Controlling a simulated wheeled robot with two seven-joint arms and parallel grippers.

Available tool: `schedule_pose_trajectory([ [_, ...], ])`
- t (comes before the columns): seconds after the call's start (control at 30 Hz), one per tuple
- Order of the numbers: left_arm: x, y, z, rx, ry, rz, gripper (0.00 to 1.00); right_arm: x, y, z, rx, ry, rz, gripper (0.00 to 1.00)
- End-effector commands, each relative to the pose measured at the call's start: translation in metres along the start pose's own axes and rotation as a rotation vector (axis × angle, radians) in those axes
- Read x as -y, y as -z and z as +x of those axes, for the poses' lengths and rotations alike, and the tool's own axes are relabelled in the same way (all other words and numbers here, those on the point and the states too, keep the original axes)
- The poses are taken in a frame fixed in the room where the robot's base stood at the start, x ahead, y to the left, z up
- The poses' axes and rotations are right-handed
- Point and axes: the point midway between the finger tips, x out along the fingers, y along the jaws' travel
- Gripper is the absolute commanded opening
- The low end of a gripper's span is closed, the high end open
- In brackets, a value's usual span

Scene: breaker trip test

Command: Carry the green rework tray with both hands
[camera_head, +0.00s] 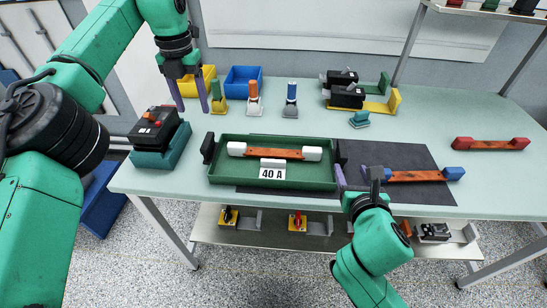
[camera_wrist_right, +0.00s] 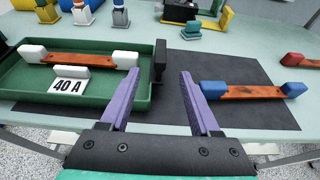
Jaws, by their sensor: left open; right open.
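The green rework tray (camera_head: 224,174) sits on the bench with a black handle at each end. It holds an orange bar with white ends (camera_head: 273,152) and a "40 A" card (camera_head: 272,174). My left gripper (camera_head: 190,106) is open and empty, pointing down behind and left of the tray's left handle (camera_head: 208,148). My right gripper (camera_head: 353,178) is open and empty beside the tray's right end. In the right wrist view its purple fingers (camera_wrist_right: 160,76) point toward the right handle (camera_wrist_right: 160,60), which shows between the fingertips. I cannot tell whether they touch it.
A dark mat (camera_head: 400,158) bears an orange bar with blue ends (camera_head: 415,176), close right of my right gripper. A black-and-teal device (camera_head: 156,138) stands left of the tray. Yellow (camera_head: 208,80) and blue bins (camera_head: 243,80) and several stamp-like tools stand behind. A red-ended bar (camera_head: 490,144) lies far right.

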Motion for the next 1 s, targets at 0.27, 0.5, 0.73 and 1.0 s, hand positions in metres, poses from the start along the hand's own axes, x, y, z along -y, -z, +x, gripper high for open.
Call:
schedule_pose_trajectory([
  [0.27, 0.000, 0.001, 0.042, -0.004, 0.001, 0.002, 0.62, 0.001, -0.001, 0.040, 0.002, 0.004, 0.004, 0.63],
  [0.5, 0.001, 0.001, 0.090, -0.004, 0.002, 0.002, 0.62, 0.001, -0.001, 0.088, 0.000, 0.002, 0.005, 0.63],
  [0.73, 0.001, 0.000, 0.131, -0.003, 0.002, 0.002, 0.62, 0.001, 0.000, 0.130, -0.001, 0.003, 0.004, 0.63],
  [1.0, 0.001, 0.000, 0.146, 0.000, 0.002, 0.002, 0.62, 0.000, 0.000, 0.145, 0.000, 0.001, 0.003, 0.63],
])
